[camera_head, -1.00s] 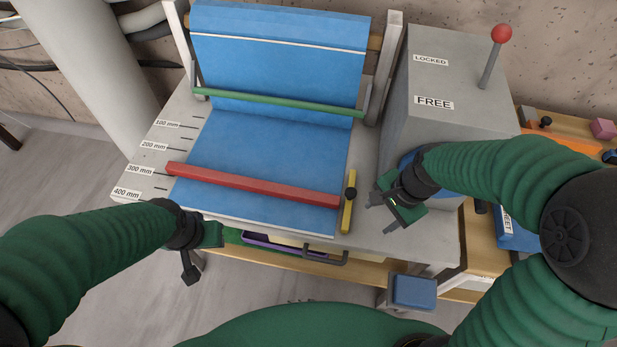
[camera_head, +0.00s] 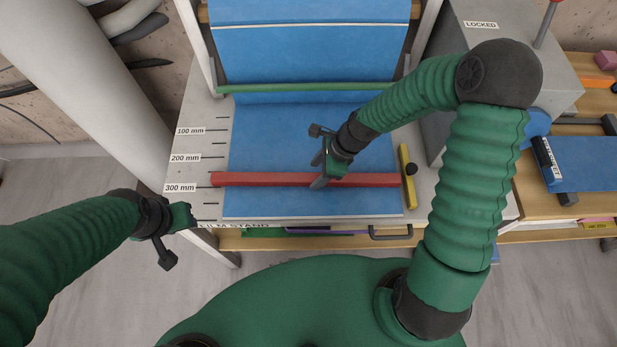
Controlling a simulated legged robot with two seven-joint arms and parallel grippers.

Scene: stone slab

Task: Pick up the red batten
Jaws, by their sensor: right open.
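The red batten (camera_head: 375,180) lies across the blue sheet (camera_head: 270,130) on the stone slab, level with the 300 mm label. My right gripper (camera_head: 322,172) is open over the middle of the batten. One of its fingers overlaps the batten in the picture; whether it touches is not clear. The gripper hides a short stretch of the batten. My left gripper (camera_head: 183,217) is at the slab's front left edge, left of and apart from the batten; its jaw opening cannot be made out.
A green bar (camera_head: 300,88) crosses the sheet at the back. A yellow piece with a black knob (camera_head: 406,178) stands near the batten's right end. A grey block with a LOCKED label (camera_head: 500,60) is at back right. Ruler marks line the slab's left side.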

